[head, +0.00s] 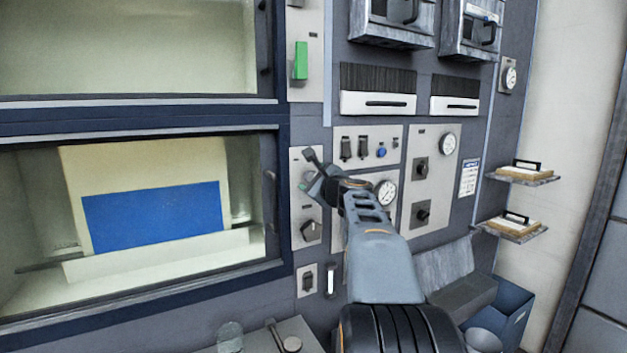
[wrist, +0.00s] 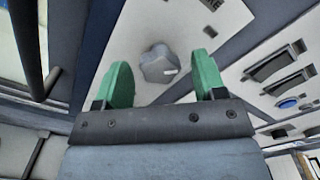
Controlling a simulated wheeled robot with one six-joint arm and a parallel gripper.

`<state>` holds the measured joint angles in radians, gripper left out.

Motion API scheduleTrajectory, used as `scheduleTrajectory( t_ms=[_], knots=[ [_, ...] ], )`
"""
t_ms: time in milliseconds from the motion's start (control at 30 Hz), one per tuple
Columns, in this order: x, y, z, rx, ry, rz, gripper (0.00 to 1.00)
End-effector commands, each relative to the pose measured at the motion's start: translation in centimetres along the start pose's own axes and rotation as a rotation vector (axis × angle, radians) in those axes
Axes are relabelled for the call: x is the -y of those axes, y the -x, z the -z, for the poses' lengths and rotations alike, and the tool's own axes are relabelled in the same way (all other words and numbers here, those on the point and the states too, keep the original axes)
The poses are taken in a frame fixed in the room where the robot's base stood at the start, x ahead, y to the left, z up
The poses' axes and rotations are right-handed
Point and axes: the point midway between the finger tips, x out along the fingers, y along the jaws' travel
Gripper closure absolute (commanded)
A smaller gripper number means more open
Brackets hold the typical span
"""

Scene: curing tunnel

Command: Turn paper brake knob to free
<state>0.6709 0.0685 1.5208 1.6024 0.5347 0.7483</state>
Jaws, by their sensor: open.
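My gripper (head: 309,170) is raised at the narrow control panel beside the lower window. In the wrist view my gripper (wrist: 164,80) is open and empty, with green pads apart. A grey lobed knob (wrist: 159,64) with a white pointer mark lies on the pale panel beyond the pads, roughly between them and not visibly touched. In the head view a dark knob (head: 311,230) sits on the same narrow panel, below my gripper. I cannot tell whether it is the knob in the wrist view. No label is readable, and my gripper hides part of the panel.
A vertical door handle (head: 270,202) stands left of the narrow panel. To the right are switches with a blue button (head: 382,152), a gauge (head: 386,192) and two more dark knobs (head: 422,168). A small switch plate (head: 307,281) is below. Shelves (head: 518,176) project at far right.

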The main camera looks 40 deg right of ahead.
Motion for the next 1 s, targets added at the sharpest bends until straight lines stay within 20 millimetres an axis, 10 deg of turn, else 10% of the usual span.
scheduleTrajectory(
  t_ms=[567,1000],
  knots=[
    [-0.02,0.03,-0.01,0.0,0.0,-0.001,0.85],
    [-0.32,0.02,0.23,0.003,0.137,0.0,0.85]
  ],
)
